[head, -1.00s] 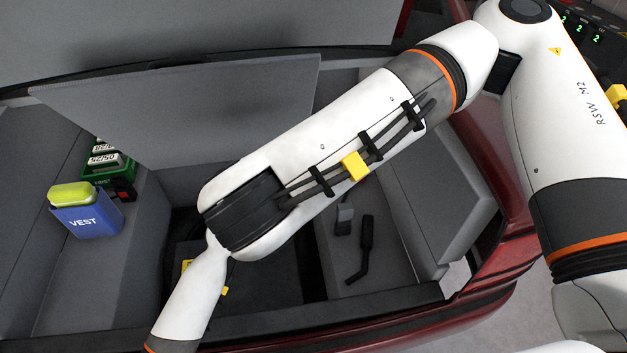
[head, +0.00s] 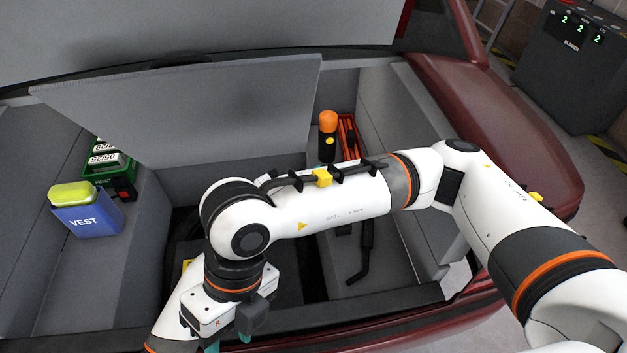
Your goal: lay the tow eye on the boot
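I cannot make out a tow eye for certain. A black bent tool (head: 365,252) lies on the right side of the boot floor (head: 395,285). My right gripper (head: 228,344), marked R, hangs at the front edge of the boot, left of the tool. Its teal fingertips stand apart at the bottom of the picture and are partly cut off; nothing shows between them. Part of my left arm shows at the lower left, but its gripper is not visible. My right arm covers the middle of the boot.
A blue VEST box (head: 87,218) and a green case (head: 112,168) stand at the left. An orange-topped black torch-like object (head: 327,135) and a red case (head: 348,136) stand at the back right. A grey raised panel (head: 190,115) slants over the back.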

